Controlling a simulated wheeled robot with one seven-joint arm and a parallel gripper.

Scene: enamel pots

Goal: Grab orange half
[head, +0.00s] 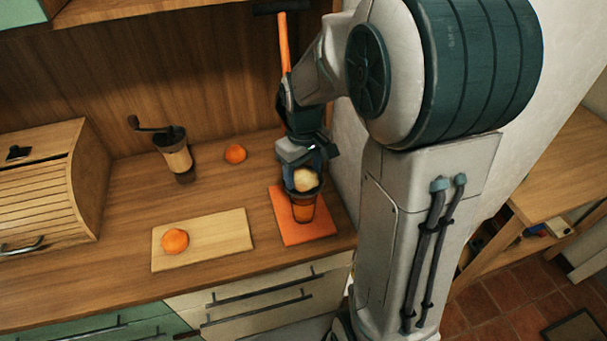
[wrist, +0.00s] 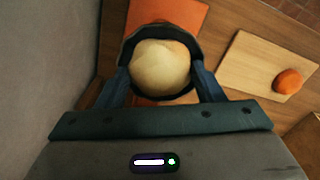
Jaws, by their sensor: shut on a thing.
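An orange (head: 175,241) rests on the pale cutting board (head: 232,225); it also shows in the wrist view (wrist: 289,81). Another orange (head: 235,153) rests on the counter near the back wall. I cannot tell whether either is a half. My gripper (head: 302,170) points down over the orange mat (head: 290,236). Its fingers (wrist: 160,82) are at both sides of a dark-rimmed cup (wrist: 124,52) and appear shut on it. A pale, rounded thing (wrist: 160,68) sits inside the rim. An orange-brown glass (head: 303,210) is directly below; I cannot tell whether it is part of the cup.
A hand grinder (head: 177,158) with a crank stands behind the board. A wooden bread box (head: 50,185) is at the left. A wall (head: 345,130) rises close to the right of my gripper. Counter space (head: 125,205) is clear between the bread box and the board.

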